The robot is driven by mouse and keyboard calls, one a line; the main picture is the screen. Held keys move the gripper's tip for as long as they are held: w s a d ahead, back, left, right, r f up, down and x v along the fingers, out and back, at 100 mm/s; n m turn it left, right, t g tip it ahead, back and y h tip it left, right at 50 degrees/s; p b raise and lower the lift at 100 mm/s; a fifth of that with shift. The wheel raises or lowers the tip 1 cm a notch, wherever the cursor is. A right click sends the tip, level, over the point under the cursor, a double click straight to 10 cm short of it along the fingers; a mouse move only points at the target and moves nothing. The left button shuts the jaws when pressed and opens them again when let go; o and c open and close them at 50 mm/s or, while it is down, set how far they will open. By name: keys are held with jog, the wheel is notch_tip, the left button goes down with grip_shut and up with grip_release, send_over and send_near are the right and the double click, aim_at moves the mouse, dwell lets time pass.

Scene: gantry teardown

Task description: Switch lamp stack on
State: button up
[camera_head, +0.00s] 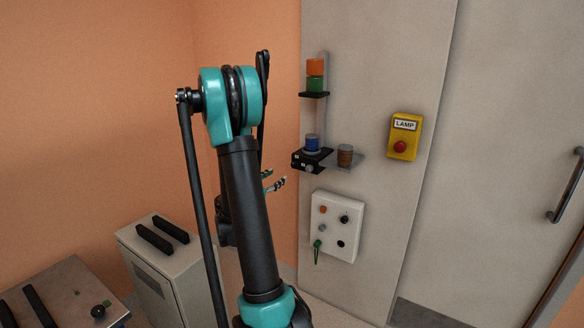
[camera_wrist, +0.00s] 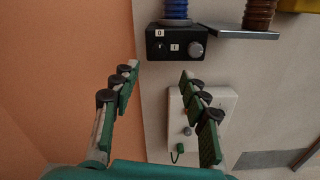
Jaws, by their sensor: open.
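A stack of orange and green lamp segments (camera_head: 315,76) stands on a black bracket on the grey wall panel in the head view. A yellow box marked LAMP (camera_head: 404,125) with a red button (camera_head: 400,147) is to its right. Below the stack, a black switch box (camera_head: 298,158) carries a blue ribbed part; the wrist view shows this box (camera_wrist: 175,55) with small white labels and a round knob (camera_wrist: 196,49). My gripper (camera_head: 275,182) is open and empty, left of and below the box. In the wrist view its fingers (camera_wrist: 158,74) point toward the box, apart from it.
A brown ribbed part (camera_head: 345,155) sits on a metal shelf beside the black box. A white control panel (camera_head: 338,226) with several knobs and a green lever hangs below. A grey cabinet (camera_head: 150,275) and a bench (camera_head: 62,290) stand at lower left. A door handle (camera_head: 566,187) is far right.

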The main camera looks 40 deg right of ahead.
aim_at(293, 165)
jog(key=x, duration=1.2)
jog(key=shift+w+d, duration=0.15)
jog(key=shift+d, duration=0.05)
grip_shut()
